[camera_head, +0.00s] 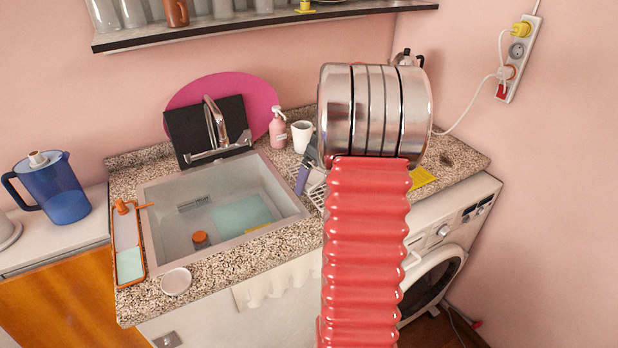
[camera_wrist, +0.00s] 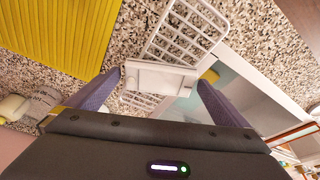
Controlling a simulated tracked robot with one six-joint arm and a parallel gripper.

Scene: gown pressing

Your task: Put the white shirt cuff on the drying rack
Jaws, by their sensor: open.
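The white wire drying rack (camera_head: 318,196) stands on the granite counter right of the sink, partly hidden by my arm. It also shows in the wrist view (camera_wrist: 187,38), just beyond my gripper. My gripper (camera_wrist: 159,80) is open, its two purple fingers apart. A flat white piece (camera_wrist: 160,78) shows between the fingertips, against the rack; I cannot tell whether it is the cuff or part of the rack, nor whether the fingers touch it. In the head view, one purple finger shows beside the rack. I cannot make out a shirt cuff for certain.
The sink (camera_head: 292,208) lies left of the rack. A yellow ribbed mat (camera_wrist: 62,32) lies on the counter. White cloth (camera_head: 278,286) hangs at the counter front. A washing machine (camera_head: 440,262) stands right.

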